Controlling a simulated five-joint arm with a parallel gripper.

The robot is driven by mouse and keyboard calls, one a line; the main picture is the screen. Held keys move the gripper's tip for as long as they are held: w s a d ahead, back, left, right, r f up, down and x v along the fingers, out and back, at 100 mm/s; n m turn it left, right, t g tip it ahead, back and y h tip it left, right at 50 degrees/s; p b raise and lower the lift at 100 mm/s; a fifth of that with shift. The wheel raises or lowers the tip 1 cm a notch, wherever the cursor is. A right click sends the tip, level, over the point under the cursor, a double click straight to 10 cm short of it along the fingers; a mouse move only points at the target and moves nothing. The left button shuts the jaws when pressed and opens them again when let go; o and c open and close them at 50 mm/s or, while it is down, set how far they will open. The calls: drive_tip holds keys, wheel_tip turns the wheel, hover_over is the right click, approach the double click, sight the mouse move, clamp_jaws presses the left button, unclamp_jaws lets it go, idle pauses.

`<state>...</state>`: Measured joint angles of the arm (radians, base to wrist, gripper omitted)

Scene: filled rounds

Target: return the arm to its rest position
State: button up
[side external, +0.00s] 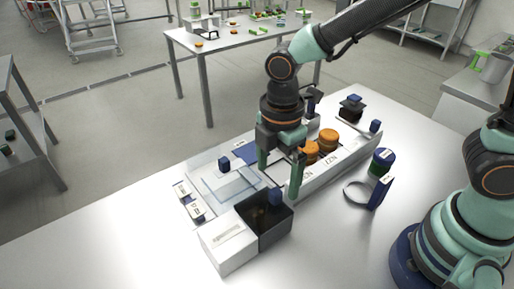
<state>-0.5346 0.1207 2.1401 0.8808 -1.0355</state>
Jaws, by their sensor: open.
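My gripper (280,176) points down over the middle of the white table (130,240), with its two green fingers spread apart and nothing visible between them. One finger hangs near the clear tray (212,188), the other just behind the dark open box (283,222). Orange rounds (328,137) sit in a long pale holder to the right of the fingers. My arm reaches in from the upper right.
A white box (228,243) adjoins the dark box at the front. A blue and green cylinder (381,161) and a ring with a blue upright plate (379,193) stand on the right. The table's left front is clear.

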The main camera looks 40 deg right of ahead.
drive_tip(key=shift+r, duration=0.25)
drive_tip(key=d+r+m+t, duration=0.2)
drive_tip(key=d+r+m, duration=0.3)
drive_tip(key=d+m, duration=0.3)
drive_tip(key=s+d+r+m+t, duration=0.1)
drive_tip(key=d+r+m+t, duration=0.2)
drive_tip(key=d+r+m, duration=0.3)
drive_tip(key=d+m, duration=0.3)
drive_tip(key=m, duration=0.1)
drive_tip(key=shift+d+r+t, duration=0.25)
drive_tip(key=shift+r+t, duration=0.05)
